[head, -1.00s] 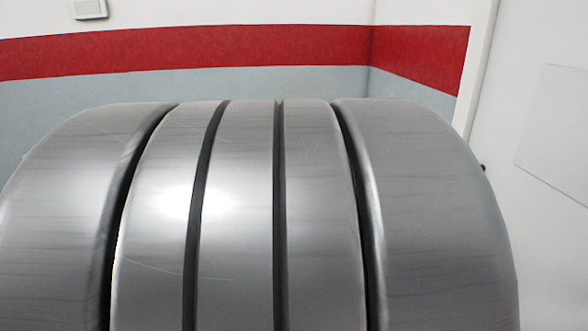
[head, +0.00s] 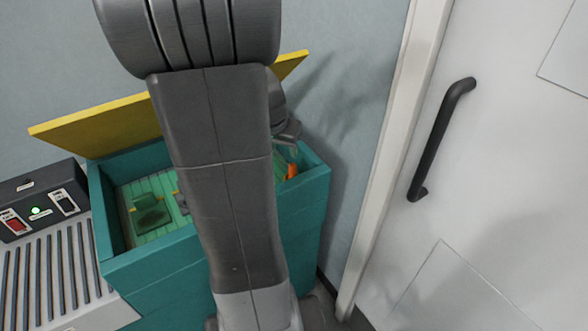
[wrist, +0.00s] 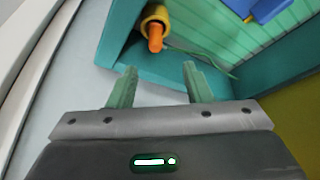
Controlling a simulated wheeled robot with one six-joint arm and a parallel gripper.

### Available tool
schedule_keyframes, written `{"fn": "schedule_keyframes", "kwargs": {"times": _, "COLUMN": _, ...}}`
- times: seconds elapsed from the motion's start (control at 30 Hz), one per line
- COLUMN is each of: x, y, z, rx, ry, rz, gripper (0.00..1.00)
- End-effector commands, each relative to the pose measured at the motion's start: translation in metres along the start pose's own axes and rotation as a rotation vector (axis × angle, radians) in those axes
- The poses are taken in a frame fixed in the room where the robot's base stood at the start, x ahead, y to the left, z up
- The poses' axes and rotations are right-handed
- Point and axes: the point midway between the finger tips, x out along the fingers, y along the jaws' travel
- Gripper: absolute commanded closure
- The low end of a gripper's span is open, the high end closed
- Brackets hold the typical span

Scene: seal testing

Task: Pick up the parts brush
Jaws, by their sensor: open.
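In the wrist view, an orange piece (wrist: 155,38) sticks out of a yellow round collar (wrist: 155,17) at the inner corner of a teal tub (wrist: 117,30). It may be the parts brush, but no bristles show. It also shows as a small orange shape (head: 292,171) inside the tub's right end in the head view. My gripper (wrist: 160,72) is open and empty, its two green fingers apart. In the wrist picture the orange piece lies just beyond the gap between the fingertips. In the head view my arm hides the middle of the tub.
The tub has a raised yellow lid (head: 90,125) and a ribbed green floor. A blue thing (wrist: 268,9) and a thin green line lie inside. A switch box (head: 38,205) and slatted surface stand left; a white door (head: 500,150) is at right.

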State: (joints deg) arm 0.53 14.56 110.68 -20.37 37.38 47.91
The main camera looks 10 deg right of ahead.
Motion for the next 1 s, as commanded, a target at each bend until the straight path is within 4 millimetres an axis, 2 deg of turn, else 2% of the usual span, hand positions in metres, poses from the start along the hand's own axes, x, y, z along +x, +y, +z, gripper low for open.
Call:
{"fn": "schedule_keyframes", "kwargs": {"times": 0.4, "x": 0.066, "y": 0.002, "z": 0.001, "rx": -0.001, "ry": -0.004, "rz": 0.004, "gripper": 0.55}}
{"fn": "schedule_keyframes", "kwargs": {"times": 0.53, "x": 0.078, "y": 0.002, "z": 0.001, "rx": 0.000, "ry": -0.003, "rz": 0.003, "gripper": 0.55}}
{"fn": "schedule_keyframes", "kwargs": {"times": 0.77, "x": 0.089, "y": 0.003, "z": 0.000, "rx": 0.000, "ry": -0.004, "rz": 0.002, "gripper": 0.55}}
{"fn": "schedule_keyframes", "kwargs": {"times": 1.0, "x": 0.119, "y": 0.008, "z": -0.003, "rx": -0.001, "ry": -0.005, "rz": 0.002, "gripper": 0.55}}
